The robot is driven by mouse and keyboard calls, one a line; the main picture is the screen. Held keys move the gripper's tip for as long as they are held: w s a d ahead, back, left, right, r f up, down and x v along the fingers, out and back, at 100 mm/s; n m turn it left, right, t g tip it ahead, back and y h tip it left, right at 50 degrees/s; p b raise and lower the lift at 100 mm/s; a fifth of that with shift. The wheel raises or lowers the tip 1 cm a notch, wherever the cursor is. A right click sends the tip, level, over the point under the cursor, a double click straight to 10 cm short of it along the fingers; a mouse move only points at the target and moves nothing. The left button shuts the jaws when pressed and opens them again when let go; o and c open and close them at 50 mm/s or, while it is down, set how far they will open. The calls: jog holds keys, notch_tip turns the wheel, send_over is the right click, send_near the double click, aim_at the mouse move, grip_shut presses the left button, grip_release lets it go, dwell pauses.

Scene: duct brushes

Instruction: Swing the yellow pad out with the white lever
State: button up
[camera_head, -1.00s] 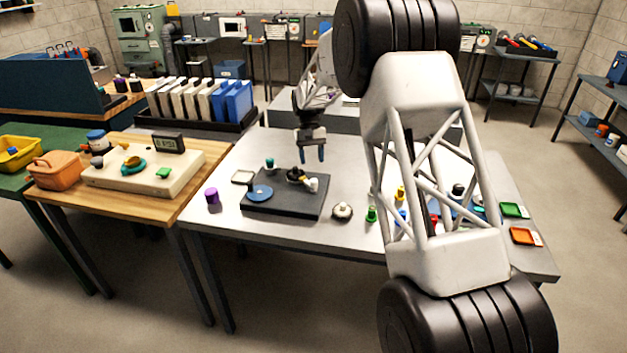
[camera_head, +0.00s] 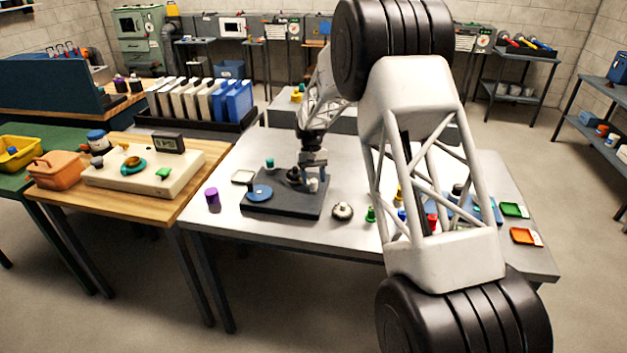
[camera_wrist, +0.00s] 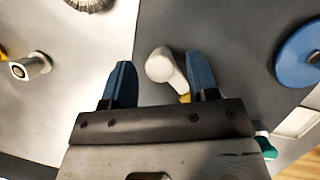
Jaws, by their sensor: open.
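The white lever (camera_wrist: 163,66) stands on a dark plate (camera_head: 280,209) on the grey table. Its rounded end shows between my two blue fingers in the wrist view, nearer the right finger. A small patch of the yellow pad (camera_wrist: 185,98) shows just below it, beside the right finger; the rest is hidden behind my gripper. My gripper (camera_wrist: 161,78) is open, with its fingers on either side of the lever. I cannot tell whether the right finger touches it. In the head view my gripper (camera_head: 313,176) is low over the plate's right part and largely covers the lever.
A blue disc (camera_head: 259,193) lies on the plate's left part, with a teal knob (camera_head: 269,162) behind it. A purple cylinder (camera_head: 212,200) stands left of the plate. A round metal knob (camera_head: 342,211) and a green peg (camera_head: 369,214) stand to the right.

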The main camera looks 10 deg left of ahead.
jog(key=shift+s+f, duration=0.15)
jog(key=shift+f, duration=0.2)
grip_shut()
jog(key=shift+d+m, duration=0.1)
jog(key=shift+m, duration=0.3)
jog(key=m+y, duration=0.2)
jog(key=m, duration=0.3)
jog(key=m+y, duration=0.1)
jog(key=m, duration=0.2)
jog(key=m+y, duration=0.1)
jog(key=m, duration=0.3)
jog(key=shift+d+t+y, duration=0.15)
jog(key=shift+t+y, duration=0.15)
jog(key=shift+t, duration=0.1)
dwell(0.4)
